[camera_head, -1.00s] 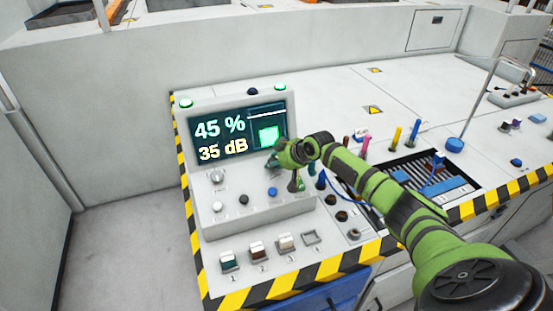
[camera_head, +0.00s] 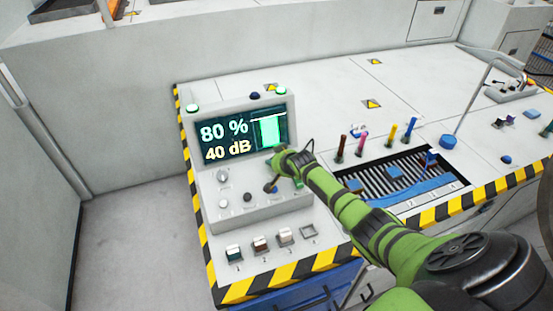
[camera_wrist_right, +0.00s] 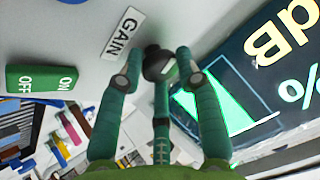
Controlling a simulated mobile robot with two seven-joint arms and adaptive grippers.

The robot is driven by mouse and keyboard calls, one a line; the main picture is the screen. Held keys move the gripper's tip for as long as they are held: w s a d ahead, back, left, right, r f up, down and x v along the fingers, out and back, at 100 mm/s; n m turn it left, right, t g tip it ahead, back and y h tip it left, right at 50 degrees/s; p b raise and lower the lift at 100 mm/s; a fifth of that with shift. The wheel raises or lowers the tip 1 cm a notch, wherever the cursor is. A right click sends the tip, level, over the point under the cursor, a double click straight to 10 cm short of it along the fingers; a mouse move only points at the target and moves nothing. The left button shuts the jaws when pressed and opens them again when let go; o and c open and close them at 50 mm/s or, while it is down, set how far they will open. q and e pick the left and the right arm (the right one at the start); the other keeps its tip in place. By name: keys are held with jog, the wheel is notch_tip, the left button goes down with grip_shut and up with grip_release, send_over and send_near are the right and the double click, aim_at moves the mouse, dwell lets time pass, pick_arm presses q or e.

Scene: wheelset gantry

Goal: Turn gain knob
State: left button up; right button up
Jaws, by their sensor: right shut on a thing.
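The control box (camera_head: 210,192) has a screen (camera_head: 238,135) reading 80 % and 40 dB, with a tall green bar. In the right wrist view the dark, round gain knob (camera_wrist_right: 160,63) sits beside the GAIN label (camera_wrist_right: 123,33). My right gripper (camera_wrist_right: 158,70) has its green fingers closed around the knob, touching it. In the head view my right arm (camera_head: 335,192) reaches over the box's right side and hides the knob. My left gripper is in neither view.
A green ON/OFF switch (camera_wrist_right: 40,80) is near the gripper. Several square buttons (camera_head: 260,245) line the desk in front of the box. Coloured pens (camera_head: 391,132) stand behind a slotted tray (camera_head: 410,195). Striped edging (camera_head: 292,280) borders the desk.

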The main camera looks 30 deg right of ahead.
jog(key=shift+w+d+r, duration=0.1)
jog(key=shift+w+r, duration=0.1)
jog(key=shift+r, duration=0.2)
jog(key=o, duration=1.2)
jog(key=shift+c, duration=0.2)
jog(key=shift+f, duration=0.2)
jog(key=shift+s, duration=0.15)
jog(key=v, duration=1.2)
jog(key=shift+f, duration=0.1)
